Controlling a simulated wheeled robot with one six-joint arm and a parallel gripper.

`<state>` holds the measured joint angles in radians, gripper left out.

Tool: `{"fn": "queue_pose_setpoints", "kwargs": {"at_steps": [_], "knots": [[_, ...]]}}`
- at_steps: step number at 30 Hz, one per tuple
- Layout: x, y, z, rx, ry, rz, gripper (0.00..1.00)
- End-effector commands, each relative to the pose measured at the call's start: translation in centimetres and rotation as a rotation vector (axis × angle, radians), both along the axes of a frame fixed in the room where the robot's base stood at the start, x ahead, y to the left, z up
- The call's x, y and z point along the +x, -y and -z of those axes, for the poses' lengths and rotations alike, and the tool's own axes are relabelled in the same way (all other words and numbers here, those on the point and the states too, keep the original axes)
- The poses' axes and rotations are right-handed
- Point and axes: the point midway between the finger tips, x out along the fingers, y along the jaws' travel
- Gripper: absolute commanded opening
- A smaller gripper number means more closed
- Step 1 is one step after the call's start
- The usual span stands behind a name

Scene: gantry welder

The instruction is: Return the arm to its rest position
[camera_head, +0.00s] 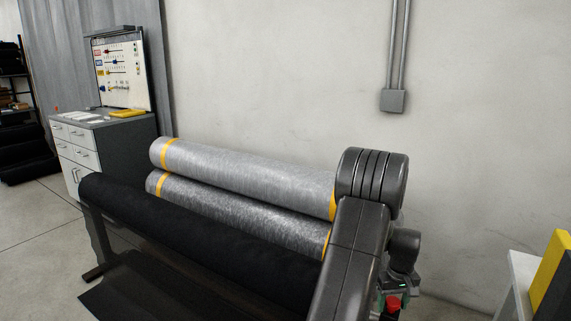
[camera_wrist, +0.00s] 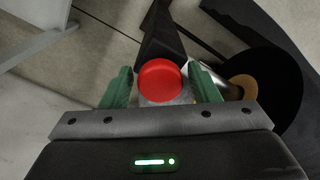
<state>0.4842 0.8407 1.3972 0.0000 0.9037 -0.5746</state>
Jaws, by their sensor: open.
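My gripper (camera_wrist: 160,71) is open, its two green fingers standing apart at the left and right in the wrist view. A red round button (camera_wrist: 160,82) on a small grey base shows between the fingers; whether they touch it I cannot tell. In the head view my arm reaches forward and bends down at the right. The red button (camera_head: 393,304) shows below its end at the lower right, with a bit of green beside it. The fingertips are mostly hidden there.
Two grey metallic rollers (camera_head: 240,177) with yellow bands and a black roll (camera_head: 190,225) lie left of my arm. A grey cabinet (camera_head: 105,140) with a tool board stands at the back left. A white table (camera_head: 523,283) with a yellow object is at the right edge.

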Motion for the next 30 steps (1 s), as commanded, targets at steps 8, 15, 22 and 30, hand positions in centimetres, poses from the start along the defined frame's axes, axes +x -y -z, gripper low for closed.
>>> {"fn": "queue_pose_setpoints", "kwargs": {"at_steps": [8,15,22,30], "knots": [[0.00,0.00,0.00,0.000,0.000,0.224,0.55],[-0.01,0.00,0.00,0.000,0.000,0.421,0.55],[-0.01,0.00,0.00,0.000,0.000,0.609,0.55],[-0.01,0.00,0.00,0.000,0.000,0.816,0.55]]}}
